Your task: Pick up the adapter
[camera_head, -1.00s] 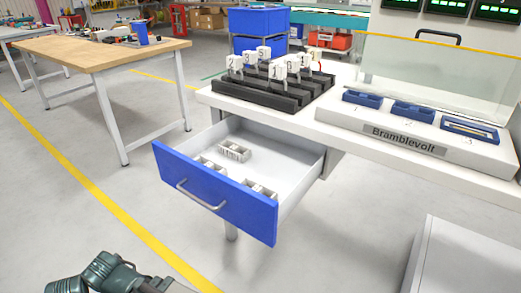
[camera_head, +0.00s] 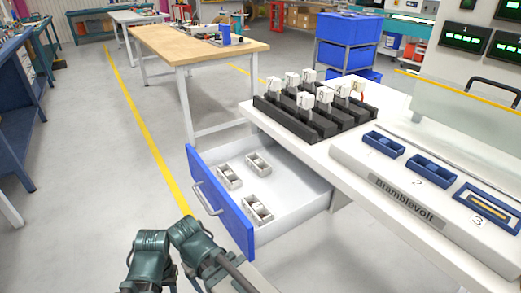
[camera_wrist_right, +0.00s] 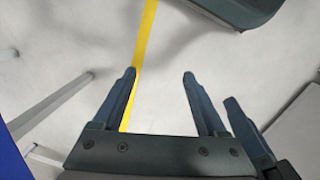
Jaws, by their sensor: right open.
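The open drawer (camera_head: 218,206) has a blue front and a white inside. Three small grey-white blocks lie in it: one at the back (camera_head: 258,163), one at the left (camera_head: 229,177) and one nearest the front (camera_head: 257,209). I cannot tell which of them, if any, is the adapter. My right gripper (camera_wrist_right: 160,80) shows in the wrist view with its dark fingers apart and nothing between them, above bare floor. Dark green links of my own arm show at the bottom of the head view, without visible fingertips. My left gripper is not in view.
A white bench stands right of the drawer, with a black rack (camera_head: 300,118) of white numbered tags and a Bramblevolt panel (camera_head: 408,202) with blue trays. A wooden-topped table (camera_head: 190,42) stands behind. The floor at left is clear, with a yellow line (camera_head: 140,115).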

